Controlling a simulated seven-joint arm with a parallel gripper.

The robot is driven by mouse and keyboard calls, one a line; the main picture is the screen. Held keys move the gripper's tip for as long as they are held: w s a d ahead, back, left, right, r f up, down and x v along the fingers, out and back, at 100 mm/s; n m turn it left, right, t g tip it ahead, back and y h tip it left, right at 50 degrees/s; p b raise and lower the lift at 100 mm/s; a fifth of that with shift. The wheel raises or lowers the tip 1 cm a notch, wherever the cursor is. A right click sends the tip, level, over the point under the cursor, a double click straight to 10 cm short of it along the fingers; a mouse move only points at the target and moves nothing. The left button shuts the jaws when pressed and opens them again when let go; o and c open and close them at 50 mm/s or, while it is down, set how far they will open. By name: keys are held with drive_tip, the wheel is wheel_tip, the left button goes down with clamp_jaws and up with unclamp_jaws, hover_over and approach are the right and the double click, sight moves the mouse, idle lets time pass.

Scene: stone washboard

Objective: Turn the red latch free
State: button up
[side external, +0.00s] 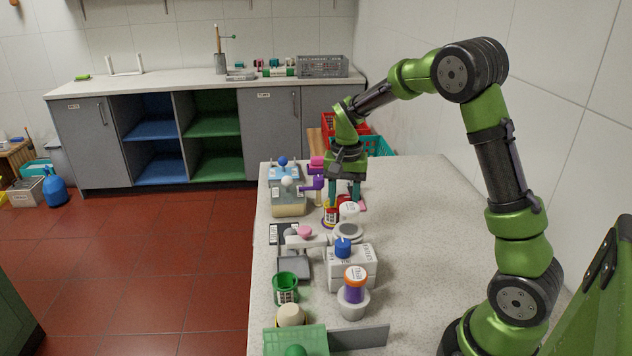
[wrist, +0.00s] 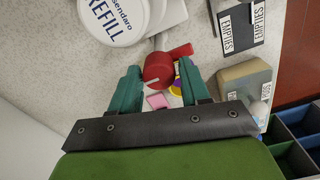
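The red latch (wrist: 158,72) shows in the wrist view as a round red knob with a short arm pointing to the upper right. My gripper (wrist: 157,68) has its two teal fingers apart, one on each side of the knob. Slight gaps seem to show between fingers and knob; contact cannot be told.
A white "REFILL" lid (wrist: 113,18) lies close to the latch in the wrist view. A dark "EMPTIES" tray (wrist: 238,28) and a beige block (wrist: 243,80) are to the right. Several jars and a purple-orange container (side external: 355,286) crowd the counter's left side; its right side (side external: 430,215) is clear.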

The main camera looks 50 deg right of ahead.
sight(344, 195)
wheel_tip(344, 195, up, 17)
idle(0.5)
drive_tip(key=s+a+f+n+t+y, duration=0.1)
drive_tip(key=s+a+n+t, duration=0.2)
drive_tip(key=s+a, duration=0.5)
drive_tip(key=s+a+f+n+t+y, duration=0.1)
drive_tip(key=s+a+n+t, duration=0.3)
drive_tip(key=s+a, duration=0.4)
drive_tip(key=shift+s+a+f+n, duration=0.15)
drive_tip(key=shift+s+f+n, duration=0.3)
drive_tip(key=shift+f, duration=0.35)
